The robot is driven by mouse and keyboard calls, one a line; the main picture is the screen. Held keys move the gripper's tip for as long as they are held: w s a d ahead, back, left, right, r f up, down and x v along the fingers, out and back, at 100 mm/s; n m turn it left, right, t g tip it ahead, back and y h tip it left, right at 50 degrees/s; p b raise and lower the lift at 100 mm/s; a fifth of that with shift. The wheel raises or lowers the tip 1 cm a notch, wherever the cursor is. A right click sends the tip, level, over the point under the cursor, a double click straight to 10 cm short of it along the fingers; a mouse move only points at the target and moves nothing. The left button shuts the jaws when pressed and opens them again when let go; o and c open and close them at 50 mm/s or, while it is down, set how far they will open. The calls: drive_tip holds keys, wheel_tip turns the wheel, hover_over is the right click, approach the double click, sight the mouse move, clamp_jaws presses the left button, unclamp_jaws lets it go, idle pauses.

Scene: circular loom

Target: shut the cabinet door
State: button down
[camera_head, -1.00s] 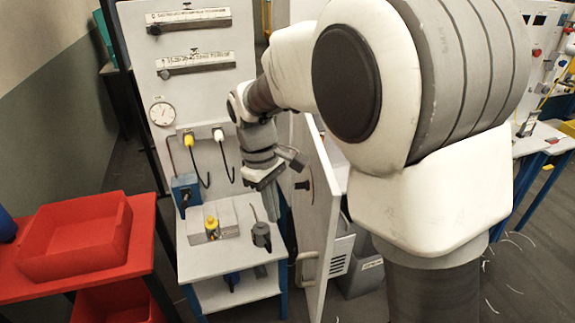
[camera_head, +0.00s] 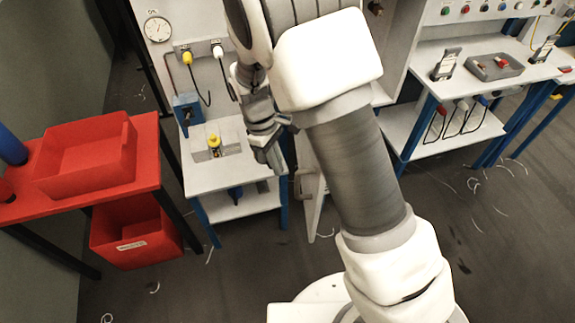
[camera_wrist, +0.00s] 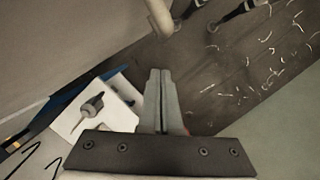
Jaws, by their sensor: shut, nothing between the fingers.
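The cabinet door (camera_head: 314,211) is a pale panel standing open in the head view, mostly hidden behind my arm; its lower edge and beige handle (camera_head: 302,184) show. In the wrist view the handle (camera_wrist: 160,16) is a rounded beige bar at the top, just beyond the fingertips, and the large grey surface at upper left appears to be the door (camera_wrist: 75,45). My gripper (camera_head: 275,163) is shut and empty, pointing down just left of the handle. Its paired fingers (camera_wrist: 159,80) are together in the wrist view. I cannot tell whether they touch the door.
A small white bench (camera_head: 235,172) with a yellow-topped fitting (camera_head: 214,145) stands left of my gripper. A red table (camera_head: 150,170) with a red bin (camera_head: 85,160) is further left. A workbench (camera_head: 420,125) stands at right. Open floor with loose threads lies at lower right.

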drive_tip(key=shift+s+d+r, duration=0.1)
drive_tip(key=shift+s+d, duration=0.3)
drive_tip(key=shift+d, duration=0.3)
drive_tip(key=shift+s+d+r, duration=0.1)
drive_tip(key=shift+s+d, duration=0.25)
drive_tip(key=shift+d, duration=0.3)
drive_tip(key=shift+d, duration=0.1)
